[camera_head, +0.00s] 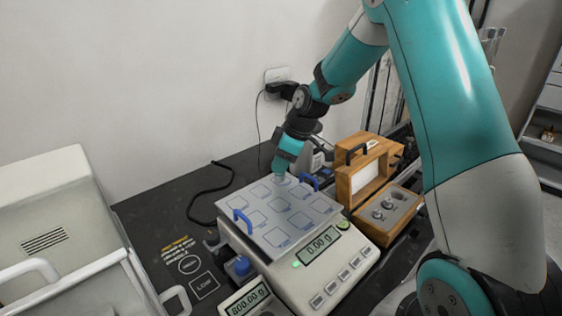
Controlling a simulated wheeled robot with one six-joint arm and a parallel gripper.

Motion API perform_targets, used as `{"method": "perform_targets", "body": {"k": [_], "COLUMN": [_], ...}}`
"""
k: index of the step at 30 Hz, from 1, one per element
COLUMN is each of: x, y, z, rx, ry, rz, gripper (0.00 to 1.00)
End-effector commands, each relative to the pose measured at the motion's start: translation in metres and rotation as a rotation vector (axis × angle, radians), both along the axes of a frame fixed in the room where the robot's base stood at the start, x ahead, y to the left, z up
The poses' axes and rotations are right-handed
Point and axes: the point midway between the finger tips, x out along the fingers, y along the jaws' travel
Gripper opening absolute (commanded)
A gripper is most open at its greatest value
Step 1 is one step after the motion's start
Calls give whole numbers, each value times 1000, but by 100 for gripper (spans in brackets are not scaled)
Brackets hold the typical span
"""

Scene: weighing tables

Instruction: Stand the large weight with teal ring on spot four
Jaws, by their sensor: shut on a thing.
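My gripper (281,166) is shut, low over the back edge of a light plate with square marked spots (262,219). The plate lies on a white balance (318,285) whose display reads 0.00 g. The thing between my fingers is small and mostly hidden by the gripper; it appears to be the large weight with teal ring, but I cannot make out its ring. I cannot tell whether it touches the plate. The spot labels are too small to read.
Blue handles (243,220) stand on the plate's sides. An open wooden case (363,186) with two metal weights (383,208) lies to the right. A second display (249,300) reads 800.00 g, beside a blue-topped object (239,267). A white machine (45,225) stands left.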

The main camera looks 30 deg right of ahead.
Motion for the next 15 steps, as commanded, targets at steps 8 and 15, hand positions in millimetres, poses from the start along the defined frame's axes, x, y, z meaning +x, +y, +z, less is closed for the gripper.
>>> {"method": "perform_targets", "body": {"k": [8, 15], "x": [0, 0], "y": [0, 0], "z": [-2, -2], "rx": [0, 1], "ry": [0, 1], "rz": [0, 0], "gripper": [32, 51]}}
